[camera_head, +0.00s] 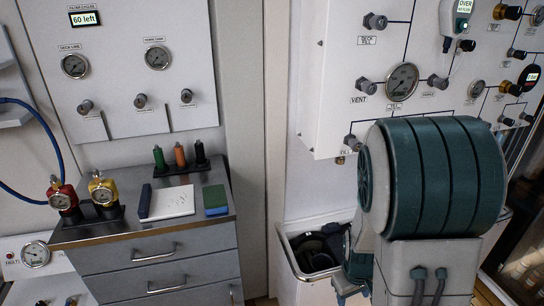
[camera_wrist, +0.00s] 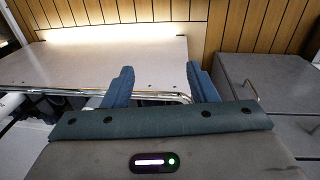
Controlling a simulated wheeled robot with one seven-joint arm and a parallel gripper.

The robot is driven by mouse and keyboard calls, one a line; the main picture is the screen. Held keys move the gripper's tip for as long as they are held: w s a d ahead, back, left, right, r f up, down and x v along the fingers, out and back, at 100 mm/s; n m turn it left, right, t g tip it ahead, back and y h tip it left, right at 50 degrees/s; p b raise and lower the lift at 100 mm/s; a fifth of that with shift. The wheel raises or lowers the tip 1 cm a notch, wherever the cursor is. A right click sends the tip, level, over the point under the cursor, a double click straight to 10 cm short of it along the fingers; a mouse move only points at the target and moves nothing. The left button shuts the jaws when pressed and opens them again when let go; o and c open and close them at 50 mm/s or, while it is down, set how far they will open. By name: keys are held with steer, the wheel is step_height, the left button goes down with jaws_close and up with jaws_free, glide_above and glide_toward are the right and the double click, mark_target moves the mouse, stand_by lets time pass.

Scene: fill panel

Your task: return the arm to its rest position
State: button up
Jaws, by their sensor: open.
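My arm (camera_head: 435,180) fills the right of the head view as a large grey and dark green link in front of the white panel. My gripper (camera_wrist: 160,76) shows in the wrist view with its two blue fingers standing wide apart. Nothing is between the fingers, and beyond them is a pale flat surface (camera_wrist: 90,62). I cannot clearly make out the gripper in the head view.
A grey drawer cabinet (camera_head: 160,262) at the left carries two gauge fittings, a white pad (camera_head: 171,202) and several coloured bottles. An open white bin (camera_head: 300,285) stands beside my arm. Gauge panels (camera_head: 125,100) line the wall. A grey cabinet (camera_wrist: 265,85) stands right in the wrist view.

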steer(key=s+a+r+m+p, duration=0.1)
steer(key=s+r, duration=0.2)
steer(key=r, duration=0.4)
steer(key=s+a+r+m+t+y+p, duration=0.1)
steer(key=s+a+r, duration=0.1)
steer(key=r, duration=0.6)
steer(key=s+a+r+m+t+p, duration=0.1)
steer(key=s+a+r+p, duration=0.1)
steer(key=r, duration=0.5)
steer(key=shift+s+a+r+m, duration=0.25)
steer(key=shift+s+r+m, duration=0.15)
steer(key=shift+s, duration=0.4)
steer(key=shift+d, duration=0.1)
